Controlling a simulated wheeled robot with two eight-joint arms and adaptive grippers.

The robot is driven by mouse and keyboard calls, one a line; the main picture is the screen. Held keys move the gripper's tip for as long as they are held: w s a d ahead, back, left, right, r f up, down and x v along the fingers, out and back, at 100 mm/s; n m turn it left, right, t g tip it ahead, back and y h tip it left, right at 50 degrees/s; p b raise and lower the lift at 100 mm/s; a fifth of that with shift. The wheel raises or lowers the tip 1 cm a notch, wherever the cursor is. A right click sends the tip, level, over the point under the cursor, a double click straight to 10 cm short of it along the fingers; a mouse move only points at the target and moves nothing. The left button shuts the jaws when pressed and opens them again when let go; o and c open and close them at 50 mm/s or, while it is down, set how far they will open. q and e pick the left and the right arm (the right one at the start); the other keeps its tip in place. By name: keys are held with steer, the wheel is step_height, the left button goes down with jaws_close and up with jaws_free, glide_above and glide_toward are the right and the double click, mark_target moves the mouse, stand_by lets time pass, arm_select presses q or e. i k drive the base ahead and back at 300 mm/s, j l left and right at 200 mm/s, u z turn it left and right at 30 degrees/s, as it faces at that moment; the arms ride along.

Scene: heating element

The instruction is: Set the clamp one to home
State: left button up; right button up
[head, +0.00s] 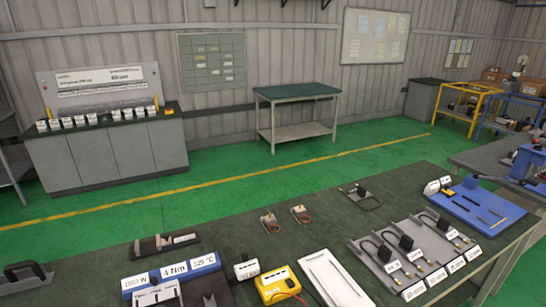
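No part that I can make out for certain as clamp one shows; labels are too small to read. A dark fixture with an upright block (165,244) lies on the dark green workbench (230,240) at left centre and may be a clamp. A small black piece on a thin frame (362,197) stands near the bench's far edge. Two small brown-and-metal pieces (270,223) and (300,214) lie between them. A black handle-like part on a grey plate (25,272) is cut off at the lower left. Neither of my grippers is in view.
A grey rack (415,255) holds several black looped parts with white tags. A blue tray (478,208) with tools is at right. A yellow meter (279,286), white tray (335,279) and blue labelled block (172,274) line the front. Bare bench lies between.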

mark_target(162, 292)
steer(key=u, duration=1.25)
steer(key=i+j+z, duration=0.3)
steer(key=j, duration=0.2)
